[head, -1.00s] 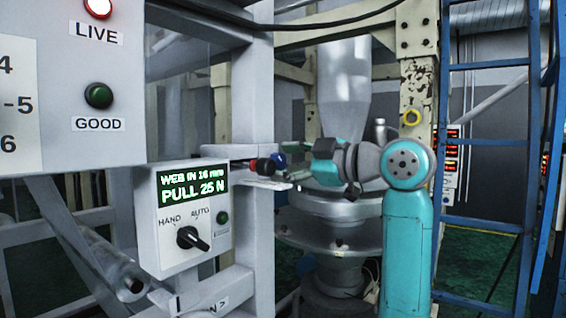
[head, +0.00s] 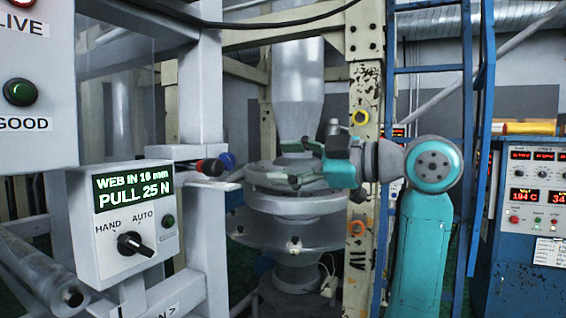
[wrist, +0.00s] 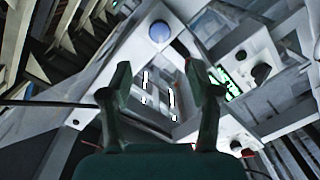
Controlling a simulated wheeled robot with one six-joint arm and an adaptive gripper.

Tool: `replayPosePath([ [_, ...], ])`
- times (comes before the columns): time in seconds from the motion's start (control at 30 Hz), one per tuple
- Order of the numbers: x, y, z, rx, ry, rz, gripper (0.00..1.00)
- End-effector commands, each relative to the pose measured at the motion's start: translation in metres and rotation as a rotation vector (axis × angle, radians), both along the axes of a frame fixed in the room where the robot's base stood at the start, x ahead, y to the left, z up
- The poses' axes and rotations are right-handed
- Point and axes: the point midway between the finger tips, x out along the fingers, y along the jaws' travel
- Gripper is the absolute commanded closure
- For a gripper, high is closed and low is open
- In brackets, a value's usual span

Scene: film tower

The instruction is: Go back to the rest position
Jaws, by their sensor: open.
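My teal gripper (head: 297,163) is at the centre of the head view, in front of the silver tower. Its fingers are spread and nothing shows between them. In the wrist view the two dark fingers of my gripper (wrist: 160,82) stand well apart. A red-tipped dark handle (head: 211,167) and a blue ball (head: 228,160) are at a small shelf on the grey frame, left of my gripper with a gap between. A blue round knob (wrist: 160,32) shows beyond the fingers in the wrist view.
A control box (head: 125,220) with a green display reading "WEB IN 16 mm, PULL 25 N" stands on the left frame. A blue ladder (head: 480,110) and a cream post (head: 366,110) stand behind my arm. A control cabinet (head: 530,270) with red readouts is at the right.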

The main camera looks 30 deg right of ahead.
Motion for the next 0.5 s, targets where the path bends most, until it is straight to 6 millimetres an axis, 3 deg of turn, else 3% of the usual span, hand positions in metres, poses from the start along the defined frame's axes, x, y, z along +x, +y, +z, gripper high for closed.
replayPosePath([
  [0.33, 0.002, 0.0, -0.003, 0.009, 0.004, -0.001, 0.39],
  [0.5, 0.018, -0.001, -0.035, 0.091, 0.033, -0.02, 0.39],
])
